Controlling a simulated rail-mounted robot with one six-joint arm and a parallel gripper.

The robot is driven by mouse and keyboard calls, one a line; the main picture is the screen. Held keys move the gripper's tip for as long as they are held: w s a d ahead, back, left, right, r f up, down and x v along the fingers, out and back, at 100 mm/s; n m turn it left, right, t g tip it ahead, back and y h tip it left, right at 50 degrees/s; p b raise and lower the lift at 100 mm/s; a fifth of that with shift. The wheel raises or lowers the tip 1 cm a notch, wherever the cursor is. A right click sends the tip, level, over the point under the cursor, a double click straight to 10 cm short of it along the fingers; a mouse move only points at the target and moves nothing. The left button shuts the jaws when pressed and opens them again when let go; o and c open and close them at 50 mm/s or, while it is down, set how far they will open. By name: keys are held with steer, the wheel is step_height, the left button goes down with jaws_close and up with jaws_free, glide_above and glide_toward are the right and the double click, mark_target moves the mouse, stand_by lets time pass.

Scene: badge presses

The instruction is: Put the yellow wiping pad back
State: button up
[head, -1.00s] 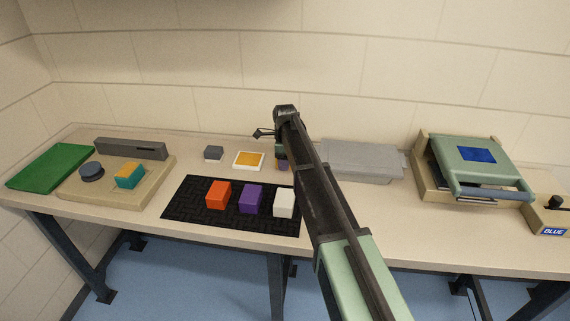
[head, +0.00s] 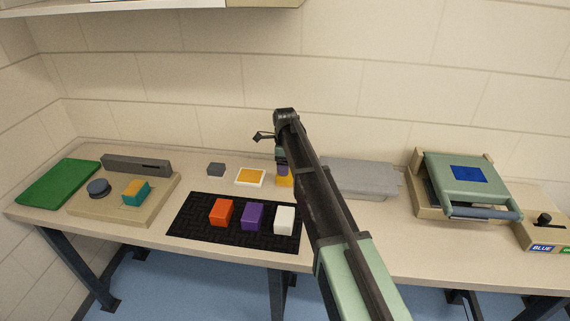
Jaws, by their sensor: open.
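A small yellow block (head: 285,181) shows beside my arm, partly hidden by it, and seems to be the yellow wiping pad. My gripper (head: 282,168) is open, pointing down just above or around this block; the arm hides most of its fingers, and I cannot tell whether they touch it. A white-rimmed tray with a yellow-orange face (head: 250,176) lies just to the left on the table. I cannot tell whether it is the pad's place.
A black mat (head: 190,228) holds an orange block (head: 221,212), a purple block (head: 252,217) and a white block (head: 284,220). A grey case (head: 360,180) and a green press (head: 465,185) stand to the right.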

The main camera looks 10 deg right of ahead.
step_height(320, 180, up, 6)
steer(key=p, duration=0.4)
steer(key=s+n, duration=2.2)
steer(key=s, duration=1.2)
steer(key=shift+s+f, duration=0.15)
